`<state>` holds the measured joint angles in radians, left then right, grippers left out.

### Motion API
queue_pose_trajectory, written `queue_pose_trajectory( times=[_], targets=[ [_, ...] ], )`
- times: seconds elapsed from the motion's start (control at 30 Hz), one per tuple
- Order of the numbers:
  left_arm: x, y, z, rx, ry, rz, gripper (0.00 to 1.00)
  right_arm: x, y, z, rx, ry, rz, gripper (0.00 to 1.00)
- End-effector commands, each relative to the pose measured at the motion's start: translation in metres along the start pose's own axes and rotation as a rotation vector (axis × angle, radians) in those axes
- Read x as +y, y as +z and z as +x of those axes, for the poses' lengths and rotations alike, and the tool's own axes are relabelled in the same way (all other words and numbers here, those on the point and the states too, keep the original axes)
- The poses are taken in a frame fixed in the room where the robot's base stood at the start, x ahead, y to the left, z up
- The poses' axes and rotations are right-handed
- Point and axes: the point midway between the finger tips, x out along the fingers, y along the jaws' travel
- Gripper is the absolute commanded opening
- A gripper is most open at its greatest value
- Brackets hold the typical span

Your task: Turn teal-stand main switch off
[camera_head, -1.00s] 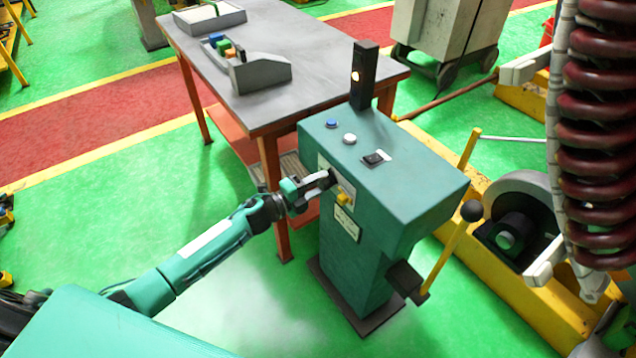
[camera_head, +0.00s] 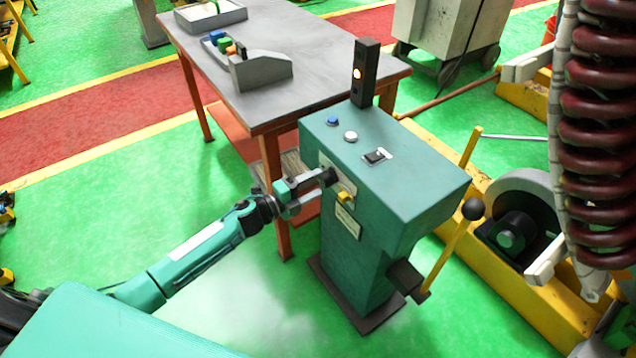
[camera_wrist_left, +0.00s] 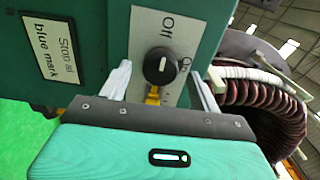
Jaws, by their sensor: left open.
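The teal stand (camera_head: 385,180) stands right of centre in the head view, with buttons and a black rocker (camera_head: 376,157) on its top. The main switch is a round black knob (camera_wrist_left: 162,66) with a white mark, on a pale plate (camera_wrist_left: 150,30) lettered Off and On. In the wrist view the white mark runs roughly up and down the picture. My left gripper (camera_head: 318,184) is at the stand's front face. It is open, with one finger on each side of the knob; contact cannot be told. My right gripper is not in view.
A yellow piece (camera_head: 345,197) sticks out just below the plate. A sign (camera_wrist_left: 55,45) reads "Stop at blue mark". A lit signal post (camera_head: 364,75) and a grey table (camera_head: 300,80) are behind the stand. A lever with a black ball (camera_head: 473,209) is at its right.

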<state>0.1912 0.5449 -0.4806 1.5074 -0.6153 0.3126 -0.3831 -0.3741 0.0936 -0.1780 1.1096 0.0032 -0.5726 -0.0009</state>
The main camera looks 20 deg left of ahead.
Motion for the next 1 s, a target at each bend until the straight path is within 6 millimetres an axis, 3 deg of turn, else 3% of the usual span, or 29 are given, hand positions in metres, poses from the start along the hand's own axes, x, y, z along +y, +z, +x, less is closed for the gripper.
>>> queue_pose_trajectory(
  times=[0.3, 0.5, 0.7, 1.0],
  targets=[
    [0.003, -0.001, -0.066, 0.001, 0.003, -0.001, 0.63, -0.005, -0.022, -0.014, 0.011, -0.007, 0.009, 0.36],
    [0.002, -0.001, -0.097, 0.000, 0.003, -0.001, 0.63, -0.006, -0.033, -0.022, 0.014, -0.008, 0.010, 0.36],
    [0.001, 0.000, -0.113, 0.000, 0.001, 0.000, 0.63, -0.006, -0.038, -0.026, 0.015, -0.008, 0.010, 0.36],
    [0.000, 0.000, -0.117, -0.001, 0.001, 0.000, 0.63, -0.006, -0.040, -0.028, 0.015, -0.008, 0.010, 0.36]
  ],
)
